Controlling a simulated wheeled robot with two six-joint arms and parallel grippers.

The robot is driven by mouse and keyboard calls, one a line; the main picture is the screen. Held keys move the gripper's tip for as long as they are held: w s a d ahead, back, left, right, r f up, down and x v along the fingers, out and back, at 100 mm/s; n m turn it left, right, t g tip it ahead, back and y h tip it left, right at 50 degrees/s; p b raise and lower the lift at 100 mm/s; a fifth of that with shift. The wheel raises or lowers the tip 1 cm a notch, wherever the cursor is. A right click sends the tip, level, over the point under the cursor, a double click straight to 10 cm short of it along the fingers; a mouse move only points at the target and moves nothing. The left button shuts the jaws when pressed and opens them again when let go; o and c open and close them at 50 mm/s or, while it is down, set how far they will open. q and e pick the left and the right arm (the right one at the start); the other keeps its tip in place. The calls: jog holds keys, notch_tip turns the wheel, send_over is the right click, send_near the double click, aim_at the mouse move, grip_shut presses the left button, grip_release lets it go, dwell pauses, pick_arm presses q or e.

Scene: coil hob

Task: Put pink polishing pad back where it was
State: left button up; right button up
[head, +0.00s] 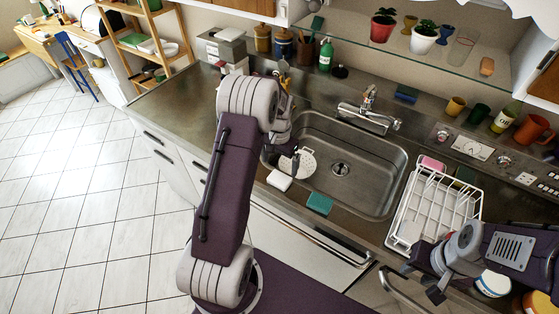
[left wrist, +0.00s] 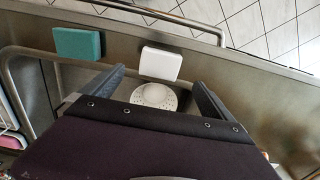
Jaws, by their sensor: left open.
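In the left wrist view a pink edge (left wrist: 12,140) shows at the far left, cut off by the frame. My left gripper (head: 282,156) is over the sink's left part, open and empty. In the left wrist view its two fingers stand apart, with a round white strainer-like piece (left wrist: 154,97) seen between them, below. My right gripper (head: 421,281) is by the rack's front right; its fingers look apart and empty.
A white sponge (head: 279,180) and a teal sponge (head: 320,203) lie on the sink's front edge. The tap (head: 369,112) stands behind the basin. Cups and a bottle (head: 506,117) line the back right. The counter left of the sink (head: 180,105) is clear.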

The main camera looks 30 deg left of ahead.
pick_arm(q)
jog(key=s+d+r, duration=0.6)
jog(key=s+d, duration=0.2)
jog(key=s, duration=0.2)
jog(key=s+d+n+t, duration=0.1)
jog(key=s+d, duration=0.2)
jog(key=s, duration=0.6)
jog(key=f+b, duration=0.4)
jog(key=shift+w+f, duration=0.15)
jog(key=shift+w, duration=0.2)
jog(key=shift+s, duration=0.1)
